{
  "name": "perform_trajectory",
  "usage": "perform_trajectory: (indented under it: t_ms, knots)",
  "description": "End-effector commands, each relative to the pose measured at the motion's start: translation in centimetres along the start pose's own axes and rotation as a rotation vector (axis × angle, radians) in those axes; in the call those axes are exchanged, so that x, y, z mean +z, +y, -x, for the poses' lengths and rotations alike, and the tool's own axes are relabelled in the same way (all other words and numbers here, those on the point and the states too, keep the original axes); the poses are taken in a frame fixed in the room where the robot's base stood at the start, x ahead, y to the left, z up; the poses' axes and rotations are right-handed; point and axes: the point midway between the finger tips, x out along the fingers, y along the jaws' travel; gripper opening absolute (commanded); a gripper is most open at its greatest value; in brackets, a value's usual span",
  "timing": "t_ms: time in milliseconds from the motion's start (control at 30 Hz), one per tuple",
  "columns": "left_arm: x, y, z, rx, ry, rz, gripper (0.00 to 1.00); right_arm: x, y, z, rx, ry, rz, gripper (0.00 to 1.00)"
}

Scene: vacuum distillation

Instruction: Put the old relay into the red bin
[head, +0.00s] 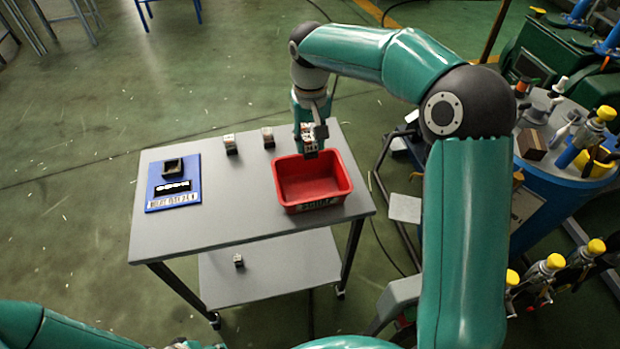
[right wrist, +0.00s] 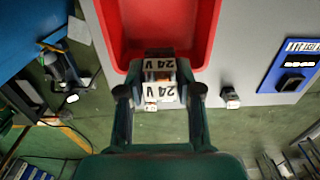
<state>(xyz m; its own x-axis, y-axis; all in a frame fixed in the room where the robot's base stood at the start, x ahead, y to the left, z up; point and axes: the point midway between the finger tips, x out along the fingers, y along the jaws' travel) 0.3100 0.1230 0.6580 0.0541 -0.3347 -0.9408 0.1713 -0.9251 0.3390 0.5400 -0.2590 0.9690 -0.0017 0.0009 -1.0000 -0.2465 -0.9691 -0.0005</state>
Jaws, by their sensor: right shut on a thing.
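My right gripper (head: 310,146) is shut on a small relay (right wrist: 160,88) with white "24 V" labels and an orange-brown middle. It holds the relay at the far edge of the red bin (head: 314,199); in the right wrist view the relay overlaps the bin's rim (right wrist: 205,55). I cannot tell how high above the rim it is. The bin stands at the right of the grey table, its visible floor empty. Two other small relays stand near the table's far edge, one to the left (head: 231,145) and one nearer the bin (head: 268,138). My left gripper is not visible.
A blue board (head: 158,203) with a black socket (head: 174,168) lies at the table's left. A small object (head: 239,261) sits on the lower shelf (head: 285,276). A blue drum (head: 545,205) with tools stands at right. The table's middle is clear.

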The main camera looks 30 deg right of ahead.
Motion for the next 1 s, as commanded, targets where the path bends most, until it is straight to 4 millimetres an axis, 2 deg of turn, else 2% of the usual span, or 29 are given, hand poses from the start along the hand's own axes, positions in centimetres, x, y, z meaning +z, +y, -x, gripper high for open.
perform_trajectory:
  t_ms: [33,100,300,567,800,1000]
  knots:
    - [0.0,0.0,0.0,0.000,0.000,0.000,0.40,0.1,0.1,-1.6,0.003,-0.007,-0.001,0.00]
    - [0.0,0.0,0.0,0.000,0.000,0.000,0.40,0.1,0.2,-3.4,0.002,-0.006,-0.003,0.00]
    - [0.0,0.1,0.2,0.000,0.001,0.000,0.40,0.1,0.3,-7.7,0.002,-0.004,-0.005,0.00]
    - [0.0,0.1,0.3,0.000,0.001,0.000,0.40,0.0,0.3,-9.8,0.001,-0.002,-0.006,0.00]
    - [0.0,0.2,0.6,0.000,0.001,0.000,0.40,0.1,0.4,-13.0,0.001,-0.002,-0.006,0.00]
    - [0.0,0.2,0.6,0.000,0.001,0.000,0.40,0.0,0.3,-13.6,0.000,0.000,-0.006,0.00]
